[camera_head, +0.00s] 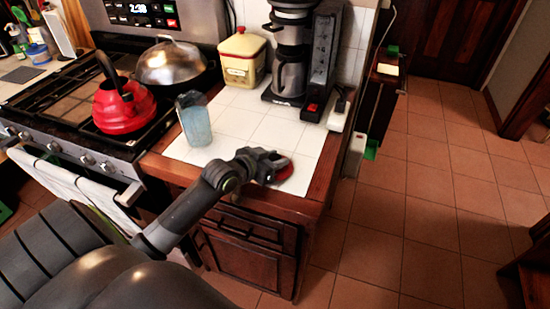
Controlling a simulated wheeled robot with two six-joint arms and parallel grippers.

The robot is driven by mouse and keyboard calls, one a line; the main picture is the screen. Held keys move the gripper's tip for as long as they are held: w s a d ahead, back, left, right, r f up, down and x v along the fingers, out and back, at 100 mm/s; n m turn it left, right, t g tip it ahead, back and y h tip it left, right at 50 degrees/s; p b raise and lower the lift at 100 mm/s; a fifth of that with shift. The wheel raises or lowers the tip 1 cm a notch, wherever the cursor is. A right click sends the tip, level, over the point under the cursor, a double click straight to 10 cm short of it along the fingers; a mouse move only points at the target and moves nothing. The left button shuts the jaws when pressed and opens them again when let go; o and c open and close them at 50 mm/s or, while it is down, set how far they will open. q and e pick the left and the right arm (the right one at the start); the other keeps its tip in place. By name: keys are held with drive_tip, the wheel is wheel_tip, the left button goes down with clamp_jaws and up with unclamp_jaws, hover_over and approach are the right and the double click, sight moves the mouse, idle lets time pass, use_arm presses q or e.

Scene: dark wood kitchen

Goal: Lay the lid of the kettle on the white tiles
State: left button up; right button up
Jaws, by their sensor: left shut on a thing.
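The red kettle (122,108) with its black handle stands on the stove at the left. The white tiles (255,125) cover the counter right of the stove, framed by a wooden edge. My left gripper (272,162) is over the front right part of the tiles and is shut on the red lid (285,172). The gripper hides part of the lid. I cannot tell whether the lid touches the tiles. My right gripper is out of view.
A bluish translucent container (194,119) stands on the tiles near the stove. A yellow tin (242,58) and a coffee maker (290,60) stand at the back. A domed pan lid (170,62) is on the stove. The middle tiles are clear.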

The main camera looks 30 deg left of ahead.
use_arm(q)
drive_tip(key=o, duration=1)
drive_tip(key=shift+f, duration=0.1)
drive_tip(key=shift+r, duration=0.2)
drive_tip(key=p+v, duration=0.1)
drive_tip(key=v, duration=1.1)
